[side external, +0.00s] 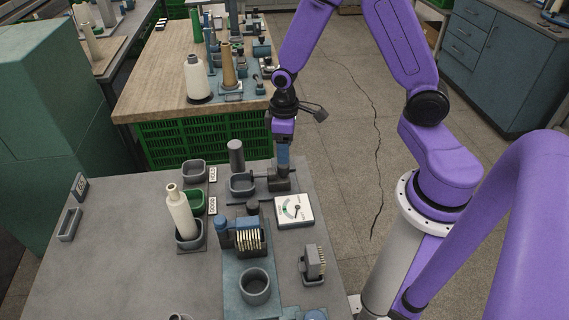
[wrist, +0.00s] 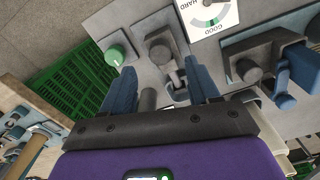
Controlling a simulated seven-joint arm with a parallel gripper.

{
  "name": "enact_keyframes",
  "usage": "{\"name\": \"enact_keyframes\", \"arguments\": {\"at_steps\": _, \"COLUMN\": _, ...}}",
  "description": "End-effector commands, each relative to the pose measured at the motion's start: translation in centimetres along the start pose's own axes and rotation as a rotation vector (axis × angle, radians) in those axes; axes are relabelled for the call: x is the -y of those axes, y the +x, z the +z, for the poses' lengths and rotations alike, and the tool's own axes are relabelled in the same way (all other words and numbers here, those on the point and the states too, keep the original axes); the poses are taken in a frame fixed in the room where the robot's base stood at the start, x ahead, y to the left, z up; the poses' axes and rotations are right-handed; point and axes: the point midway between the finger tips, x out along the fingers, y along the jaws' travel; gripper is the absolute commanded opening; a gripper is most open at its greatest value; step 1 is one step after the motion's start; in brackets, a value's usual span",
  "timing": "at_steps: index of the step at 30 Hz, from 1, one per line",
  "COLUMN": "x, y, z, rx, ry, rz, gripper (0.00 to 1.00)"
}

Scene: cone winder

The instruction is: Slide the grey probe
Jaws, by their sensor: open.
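A grey block with a round knob (wrist: 160,53) and a short pale grey rod (wrist: 178,79) lies between and beyond my fingertips in the wrist view. It looks like the grey probe, but I cannot be sure. The block (side external: 280,184) also shows in the side view at the bench's back right, beside the dial. My gripper (side external: 284,164) points down just above it, blue fingers apart and empty; the wrist view shows the open gap (wrist: 160,70). Whether a finger touches the block I cannot tell. The dial (side external: 294,211) reads GOOD and HARD on its face (wrist: 210,18).
A small grey tray (side external: 242,186) and an upright grey cylinder (side external: 236,153) stand left of my gripper. A dark knob (side external: 253,206) sits on a rail in front. A cream cone (side external: 180,212) stands further left.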

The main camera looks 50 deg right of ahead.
Motion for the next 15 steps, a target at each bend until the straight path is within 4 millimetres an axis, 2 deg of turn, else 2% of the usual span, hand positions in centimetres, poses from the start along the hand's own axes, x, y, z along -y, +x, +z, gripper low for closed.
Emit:
{"name": "enact_keyframes", "arguments": {"at_steps": 6, "x": 0.0, "y": 3.1, "z": 0.1, "rx": 0.004, "ry": 0.001, "rz": -0.001, "gripper": 0.60}}
{"name": "enact_keyframes", "arguments": {"at_steps": 15, "x": 0.0, "y": 5.9, "z": 0.0, "rx": 0.002, "ry": 0.001, "rz": 0.000, "gripper": 0.60}}
